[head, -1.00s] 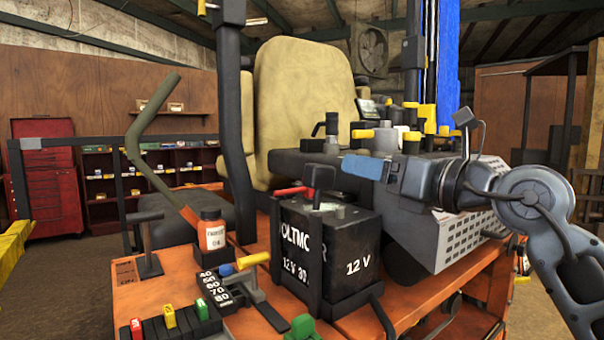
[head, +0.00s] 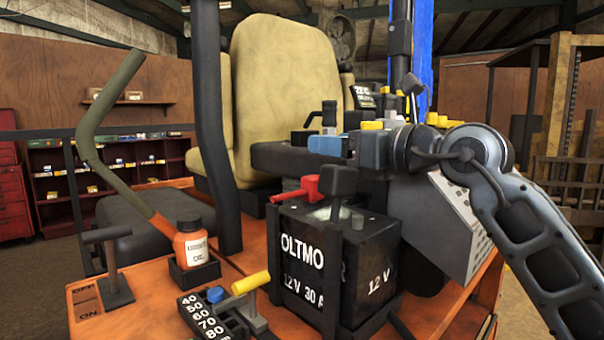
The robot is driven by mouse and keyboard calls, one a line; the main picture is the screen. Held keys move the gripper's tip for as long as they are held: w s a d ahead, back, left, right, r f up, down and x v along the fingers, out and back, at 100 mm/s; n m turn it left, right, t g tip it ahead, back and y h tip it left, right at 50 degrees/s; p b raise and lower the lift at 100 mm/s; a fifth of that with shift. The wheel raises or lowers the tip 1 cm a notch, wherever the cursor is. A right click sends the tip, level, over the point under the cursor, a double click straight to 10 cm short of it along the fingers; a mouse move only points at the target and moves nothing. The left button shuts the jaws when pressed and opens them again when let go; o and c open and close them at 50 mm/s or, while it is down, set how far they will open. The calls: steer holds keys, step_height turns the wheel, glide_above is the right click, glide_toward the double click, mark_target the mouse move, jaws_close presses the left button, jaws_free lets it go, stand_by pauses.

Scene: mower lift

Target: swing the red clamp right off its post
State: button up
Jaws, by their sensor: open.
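The red clamp (head: 296,189) sits at the back of the top of the black 12 V battery (head: 300,262). Its thin end points left and its thicker end is at the right. The post under it is hidden, so I cannot tell how it sits on it. My gripper (head: 322,146), with blue fingers, is open and points left. In the picture it is above and slightly right of the clamp, apart from it. The gap between its fingers is hard to see from here.
A black block-topped upright (head: 341,182) stands at the battery's front, right of the clamp. A dark roof post (head: 214,130) rises at left. An orange bottle (head: 190,244) and yellow-handled lever (head: 250,283) are front left. The tan seat (head: 285,85) is behind.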

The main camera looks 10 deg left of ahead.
step_height(320, 180, down, 7)
steer(key=shift+r+p, duration=0.1)
steer(key=shift+p, duration=0.25)
steer(key=x, duration=0.3)
steer(key=p+x, duration=0.1)
steer(key=x, duration=0.3)
steer(key=shift+w+a+r, duration=0.15)
steer(key=shift+a+r, duration=0.05)
steer(key=shift+a, duration=0.05)
jaws_close()
